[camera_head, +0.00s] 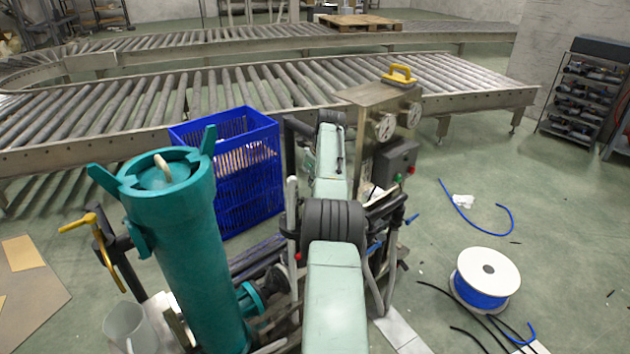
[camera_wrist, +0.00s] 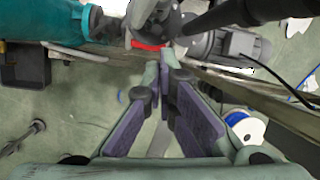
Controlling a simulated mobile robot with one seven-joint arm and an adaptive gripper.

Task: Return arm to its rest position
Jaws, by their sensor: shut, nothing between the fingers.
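In the wrist view my gripper (camera_wrist: 164,80) has its two purple-padded fingers shut with nothing between them. In the head view my pale green arm (camera_head: 335,290) reaches forward from the bottom centre over the machine. My gripper cannot be made out there, hidden by the arm and the equipment.
A teal filter housing (camera_head: 185,240) stands close left of my arm, with a blue crate (camera_head: 230,175) behind it. A steel control box with gauges (camera_head: 378,125) stands just right of the arm. A roller conveyor (camera_head: 240,90) crosses behind. A cable spool (camera_head: 487,268) lies on the right floor.

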